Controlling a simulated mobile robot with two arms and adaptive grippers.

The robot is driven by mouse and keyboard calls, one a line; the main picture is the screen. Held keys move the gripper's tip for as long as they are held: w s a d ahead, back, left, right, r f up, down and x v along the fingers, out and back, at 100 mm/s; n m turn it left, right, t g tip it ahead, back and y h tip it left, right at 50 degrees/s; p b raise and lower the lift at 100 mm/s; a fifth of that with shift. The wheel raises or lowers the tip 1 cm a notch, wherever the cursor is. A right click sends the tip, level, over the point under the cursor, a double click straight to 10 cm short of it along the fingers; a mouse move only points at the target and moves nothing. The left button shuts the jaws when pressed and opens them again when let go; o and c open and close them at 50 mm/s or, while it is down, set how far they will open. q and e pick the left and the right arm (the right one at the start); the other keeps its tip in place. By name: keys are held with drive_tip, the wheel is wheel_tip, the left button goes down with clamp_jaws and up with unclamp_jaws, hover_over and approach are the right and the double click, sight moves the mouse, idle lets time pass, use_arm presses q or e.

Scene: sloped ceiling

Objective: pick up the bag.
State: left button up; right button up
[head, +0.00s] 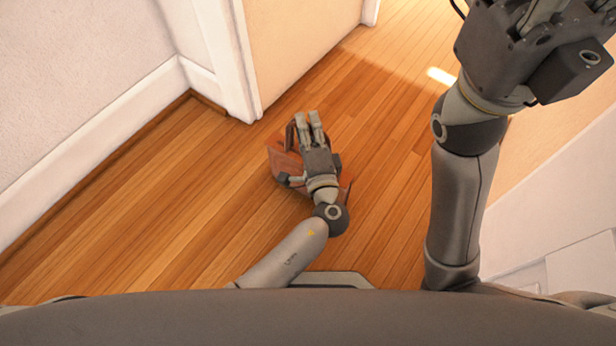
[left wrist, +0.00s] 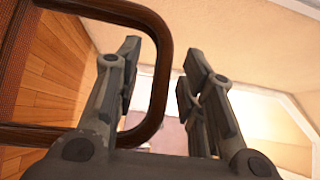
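The bag (head: 284,162) is orange-brown and rests on the wooden floor near the middle of the head view. My left gripper (head: 307,117) is over it and hides much of it. In the left wrist view, a dark brown rounded handle (left wrist: 164,72) of the bag comes in from the left. Its curved end passes between the two fingers of my left gripper (left wrist: 161,48). The fingers are apart, with a gap on the handle's right side. My right gripper (head: 530,12) is high at the upper right of the head view, its fingertips cut off by the frame.
A white door frame (head: 222,55) and a wall with a white baseboard (head: 95,135) stand at the left, close to the bag. Wooden floor (head: 385,130) is clear to the right of the bag. A pale wall (head: 565,185) is at the far right.

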use_arm(q)
drive_tip(key=shift+w, duration=0.15)
clamp_jaws()
idle(0.4)
drive_tip(key=shift+r, duration=0.2)
